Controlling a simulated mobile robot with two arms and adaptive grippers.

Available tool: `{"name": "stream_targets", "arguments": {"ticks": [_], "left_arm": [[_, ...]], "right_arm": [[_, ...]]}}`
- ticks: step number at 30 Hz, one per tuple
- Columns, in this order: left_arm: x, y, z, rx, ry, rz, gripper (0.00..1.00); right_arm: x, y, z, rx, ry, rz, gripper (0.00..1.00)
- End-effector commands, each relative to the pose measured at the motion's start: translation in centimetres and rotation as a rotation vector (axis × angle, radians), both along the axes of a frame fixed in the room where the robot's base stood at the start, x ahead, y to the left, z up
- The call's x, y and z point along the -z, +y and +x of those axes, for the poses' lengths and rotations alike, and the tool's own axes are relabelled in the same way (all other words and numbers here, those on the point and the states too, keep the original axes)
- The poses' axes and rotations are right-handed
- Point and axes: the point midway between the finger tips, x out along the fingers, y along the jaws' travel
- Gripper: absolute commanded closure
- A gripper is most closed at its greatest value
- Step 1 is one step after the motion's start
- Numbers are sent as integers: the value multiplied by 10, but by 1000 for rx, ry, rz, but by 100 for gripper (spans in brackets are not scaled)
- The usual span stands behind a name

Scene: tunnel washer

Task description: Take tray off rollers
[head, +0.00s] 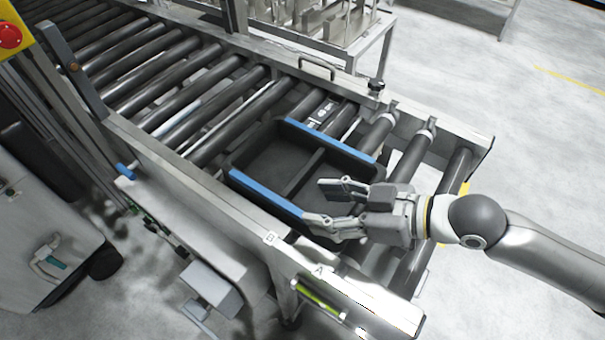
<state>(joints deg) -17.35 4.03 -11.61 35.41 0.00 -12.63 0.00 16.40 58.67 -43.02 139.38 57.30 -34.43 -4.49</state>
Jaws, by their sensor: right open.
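A dark tray (274,163) with a divider inside and blue strips along two opposite edges sits on the rollers (215,95) of the conveyor, near its right end. My right gripper (324,202) comes in from the right. It is open, with its two fingers apart over the tray's right-hand end; the gripper hides part of that end. I cannot tell whether a finger touches the tray. My left gripper is not in view.
Metal side rails (195,190) run along both sides of the rollers. A red button on a yellow box (10,37) stands at the top left. A metal rack (330,25) stands behind the conveyor. The floor at the right (520,120) is clear.

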Motion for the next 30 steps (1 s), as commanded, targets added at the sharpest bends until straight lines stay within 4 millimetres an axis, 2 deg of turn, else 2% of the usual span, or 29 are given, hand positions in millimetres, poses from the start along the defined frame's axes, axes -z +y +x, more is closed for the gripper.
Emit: {"name": "stream_targets", "arguments": {"ticks": [5, 14, 24, 30], "left_arm": [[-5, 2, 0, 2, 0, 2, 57], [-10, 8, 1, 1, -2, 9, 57], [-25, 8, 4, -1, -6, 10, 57], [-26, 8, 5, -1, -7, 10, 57]], "right_arm": [[7, 14, 7, 1, 2, 3, 48], [13, 24, 12, 2, 2, 2, 48], [31, 54, 26, 2, 0, 1, 48], [36, 61, 29, 2, 0, 0, 48]]}}
